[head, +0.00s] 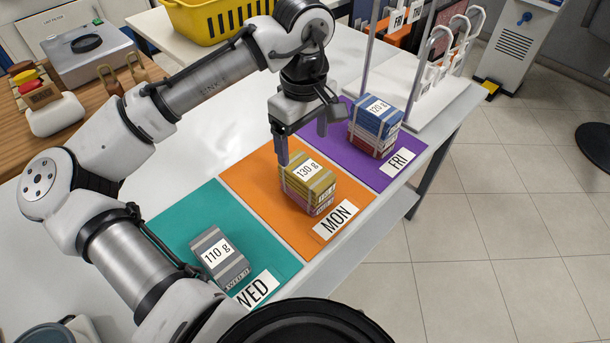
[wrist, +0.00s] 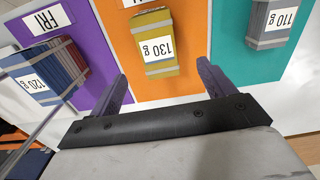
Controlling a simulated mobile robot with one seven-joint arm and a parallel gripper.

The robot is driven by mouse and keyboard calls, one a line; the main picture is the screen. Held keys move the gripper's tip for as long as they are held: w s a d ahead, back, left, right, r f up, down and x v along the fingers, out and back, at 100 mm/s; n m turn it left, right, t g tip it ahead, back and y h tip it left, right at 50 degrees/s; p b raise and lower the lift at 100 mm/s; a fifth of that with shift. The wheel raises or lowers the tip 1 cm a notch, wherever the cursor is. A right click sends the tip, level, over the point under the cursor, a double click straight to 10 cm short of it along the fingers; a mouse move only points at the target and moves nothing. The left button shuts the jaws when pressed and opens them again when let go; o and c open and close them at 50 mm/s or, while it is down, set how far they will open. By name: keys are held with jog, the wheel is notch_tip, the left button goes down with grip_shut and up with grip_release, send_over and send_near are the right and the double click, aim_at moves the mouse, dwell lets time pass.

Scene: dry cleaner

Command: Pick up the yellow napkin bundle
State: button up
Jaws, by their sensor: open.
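The yellow napkin bundle (head: 308,184) stands on the orange MON mat (head: 262,200), stacked on a pinkish-purple layer, with a "130 g" label on top. It also shows in the wrist view (wrist: 152,42), beyond the fingertips and between their lines. My gripper (head: 302,143) is open and empty, above and just behind the bundle in the head view. In the wrist view my gripper's two fingers (wrist: 163,80) are spread wide. I cannot tell the exact height of the fingers over the bundle.
A blue and red bundle (head: 376,122) marked "120 g" stands on the purple FRI mat (head: 400,174). A grey bundle (head: 218,255) marked "110 g" stands on the teal WED mat (head: 185,222). A yellow basket (head: 215,20) and white rack (head: 440,80) stand farther back.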

aim_at(305, 168)
notch_tip(305, 168, down, 9)
jog(key=shift+d+f+p, duration=0.15)
jog(key=shift+p, duration=0.4)
jog(key=c, duration=1.1)
